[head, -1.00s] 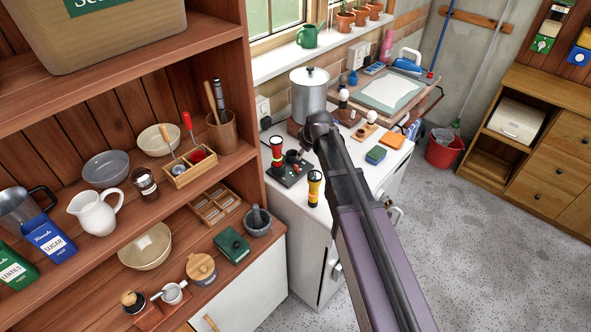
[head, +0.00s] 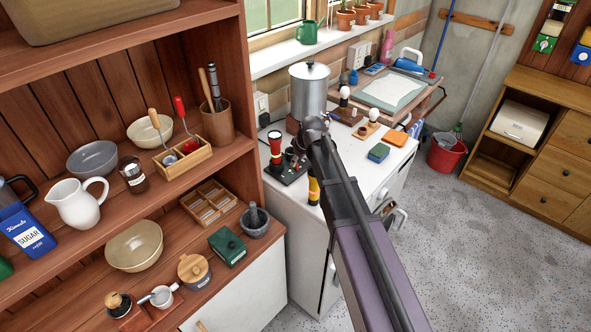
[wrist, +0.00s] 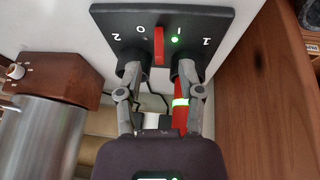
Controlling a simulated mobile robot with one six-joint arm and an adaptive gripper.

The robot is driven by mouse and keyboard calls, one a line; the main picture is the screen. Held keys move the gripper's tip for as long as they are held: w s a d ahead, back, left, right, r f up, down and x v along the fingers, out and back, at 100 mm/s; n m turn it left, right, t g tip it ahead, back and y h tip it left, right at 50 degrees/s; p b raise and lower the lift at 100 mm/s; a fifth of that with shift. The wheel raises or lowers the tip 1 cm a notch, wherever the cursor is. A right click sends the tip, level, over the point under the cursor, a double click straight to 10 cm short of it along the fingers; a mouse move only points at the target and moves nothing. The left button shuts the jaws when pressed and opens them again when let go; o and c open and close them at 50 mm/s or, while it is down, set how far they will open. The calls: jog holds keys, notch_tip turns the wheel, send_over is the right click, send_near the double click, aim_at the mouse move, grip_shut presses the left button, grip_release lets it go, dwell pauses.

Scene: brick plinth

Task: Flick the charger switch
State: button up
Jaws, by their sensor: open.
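In the wrist view the charger (wrist: 104,22) is a black plate with a red switch lever (wrist: 158,45) between the marks 0 and I. A small green light (wrist: 174,39) glows beside the lever, on the I side. My gripper (wrist: 158,72) is open, its fingertips over the plate's near part, one each side of the lever's line; contact with the lever is not clear. A red torch (wrist: 180,120) with a green band shows behind one finger. In the head view the charger's dark base (head: 281,177) sits on the white counter, partly hidden by my arm.
A silver urn (head: 309,92) stands close behind the charger. A yellow-black torch (head: 313,188) stands in front of it. The wooden shelf (head: 243,90) rises at left. A green-blue sponge (head: 378,152) and orange block (head: 397,138) lie to the right on the counter.

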jog(key=shift+b+x, duration=1.65)
jog(key=shift+x, duration=0.4)
grip_shut()
